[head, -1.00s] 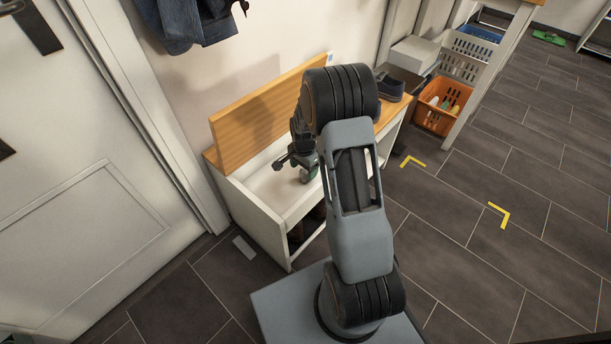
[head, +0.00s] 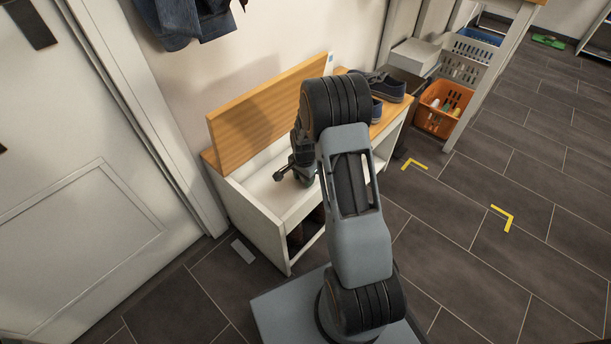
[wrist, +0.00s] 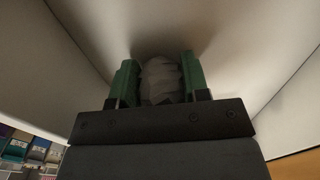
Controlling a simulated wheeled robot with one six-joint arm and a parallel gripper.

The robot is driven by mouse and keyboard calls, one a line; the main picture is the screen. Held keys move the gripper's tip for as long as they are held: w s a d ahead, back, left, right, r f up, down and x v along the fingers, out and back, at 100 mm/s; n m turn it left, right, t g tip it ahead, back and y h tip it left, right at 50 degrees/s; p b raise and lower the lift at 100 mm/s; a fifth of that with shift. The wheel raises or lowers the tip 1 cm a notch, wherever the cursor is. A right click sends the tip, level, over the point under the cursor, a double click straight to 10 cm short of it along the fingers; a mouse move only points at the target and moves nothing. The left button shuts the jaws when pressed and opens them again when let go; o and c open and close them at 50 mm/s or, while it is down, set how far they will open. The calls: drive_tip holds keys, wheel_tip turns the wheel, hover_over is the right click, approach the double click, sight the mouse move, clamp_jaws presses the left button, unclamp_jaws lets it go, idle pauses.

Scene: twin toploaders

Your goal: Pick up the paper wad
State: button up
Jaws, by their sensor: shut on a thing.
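In the head view, my gripper (head: 292,173) is down inside the open white bench compartment. The wad is not visible in the head view, hidden by my gripper and arm.
The white bench (head: 243,207) has its wooden lid (head: 262,103) raised at the back. Dark shoes (head: 388,88) sit on the right part of its top. An orange basket (head: 443,110) stands farther right.

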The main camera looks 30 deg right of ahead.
drive_tip(key=shift+c, duration=1.3)
